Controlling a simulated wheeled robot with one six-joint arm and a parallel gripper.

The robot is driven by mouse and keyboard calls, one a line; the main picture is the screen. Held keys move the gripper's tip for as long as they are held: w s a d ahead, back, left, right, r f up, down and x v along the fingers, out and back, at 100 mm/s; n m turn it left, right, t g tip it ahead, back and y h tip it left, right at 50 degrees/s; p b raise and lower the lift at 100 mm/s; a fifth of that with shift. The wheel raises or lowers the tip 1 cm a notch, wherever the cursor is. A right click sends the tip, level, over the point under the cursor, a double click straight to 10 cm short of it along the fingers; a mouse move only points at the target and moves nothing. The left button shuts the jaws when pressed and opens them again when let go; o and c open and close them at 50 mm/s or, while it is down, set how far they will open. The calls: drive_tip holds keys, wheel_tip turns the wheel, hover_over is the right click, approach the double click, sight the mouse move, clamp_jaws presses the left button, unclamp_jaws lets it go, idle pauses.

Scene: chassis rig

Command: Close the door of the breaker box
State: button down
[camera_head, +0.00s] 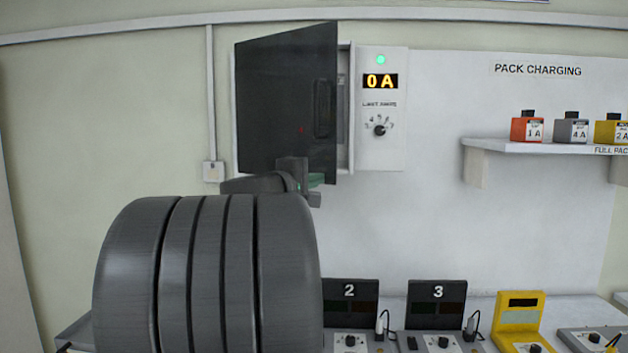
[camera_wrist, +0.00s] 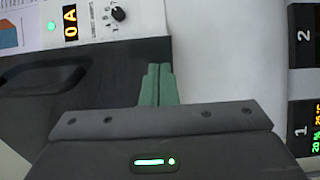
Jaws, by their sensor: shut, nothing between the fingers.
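The breaker box (camera_head: 382,150) hangs on the wall, with a green light, a "0 A" display and a dial on its front. Its dark door (camera_head: 275,100) stands ajar, its right edge swung out from the box, with a narrow gap showing inside. A dark handle (camera_head: 322,108) sits near that edge. My gripper (camera_head: 316,180) is at the door's lower right corner, its green fingers shut and empty. In the wrist view the shut fingers (camera_wrist: 157,85) overlap the edge of the dark door (camera_wrist: 110,62); I cannot tell whether they touch it.
A white shelf (camera_head: 540,147) with several coloured packs is on the right. Below are charging stations 2 (camera_head: 350,292) and 3 (camera_head: 438,293) and a yellow stand (camera_head: 520,310) on the bench. The wall between box and shelf is clear.

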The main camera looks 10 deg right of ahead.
drive_tip(key=w+d+n+t+y+b, duration=0.3)
drive_tip(key=w+d+y+b, duration=0.1)
drive_tip(key=w+d, duration=0.4)
drive_tip(key=shift+w, duration=0.55)
